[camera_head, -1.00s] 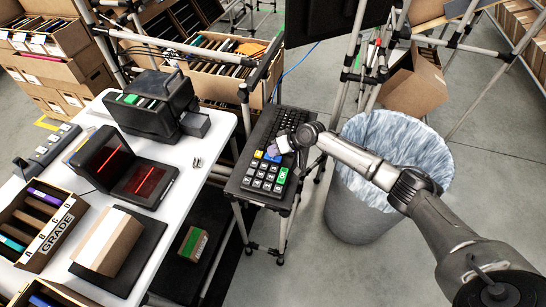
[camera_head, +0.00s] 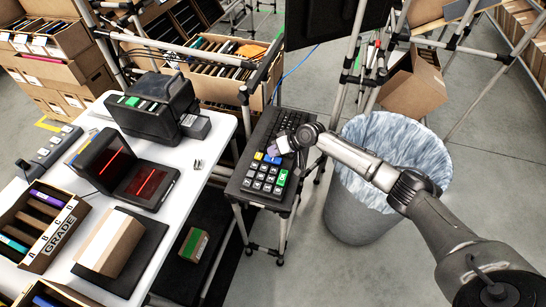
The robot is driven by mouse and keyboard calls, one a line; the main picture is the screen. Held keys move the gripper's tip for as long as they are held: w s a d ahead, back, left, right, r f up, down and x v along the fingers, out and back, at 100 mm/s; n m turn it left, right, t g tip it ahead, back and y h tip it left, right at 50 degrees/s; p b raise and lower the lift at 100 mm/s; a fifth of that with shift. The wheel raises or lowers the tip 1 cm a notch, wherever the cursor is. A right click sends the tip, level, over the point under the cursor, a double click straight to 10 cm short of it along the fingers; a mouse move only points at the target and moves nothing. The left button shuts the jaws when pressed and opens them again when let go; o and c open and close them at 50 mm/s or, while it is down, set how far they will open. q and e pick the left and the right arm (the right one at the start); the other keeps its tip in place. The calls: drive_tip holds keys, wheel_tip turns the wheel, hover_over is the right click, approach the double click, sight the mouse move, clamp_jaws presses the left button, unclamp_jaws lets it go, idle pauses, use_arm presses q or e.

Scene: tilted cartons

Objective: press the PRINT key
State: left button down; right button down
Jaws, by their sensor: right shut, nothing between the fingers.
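A black keypad (camera_head: 262,180) with a large-key block sits on a small stand right of the white table. Its keys include a yellow one (camera_head: 258,156), a blue one (camera_head: 271,159), a green one (camera_head: 282,178) and several pale ones. The lettering is too small to read, so I cannot tell which key is PRINT. My right gripper (camera_head: 275,150) is shut and empty, just above the keypad's upper right part beside the blue key. Whether its tip touches a key cannot be told. My left gripper is not in view.
A black keyboard section (camera_head: 272,128) lies behind the large keys. A lined bin (camera_head: 378,190) stands under my right arm. A black printer-like device (camera_head: 150,110), a red-lit scanner (camera_head: 135,175) and a carton (camera_head: 108,243) stand on the white table (camera_head: 205,150).

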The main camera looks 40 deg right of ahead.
drive_tip(key=shift+r, duration=0.2)
wheel_tip(320, 180, up, 5)
drive_tip(key=p, duration=0.4)
drive_tip(key=shift+p, duration=0.35)
idle(0.6)
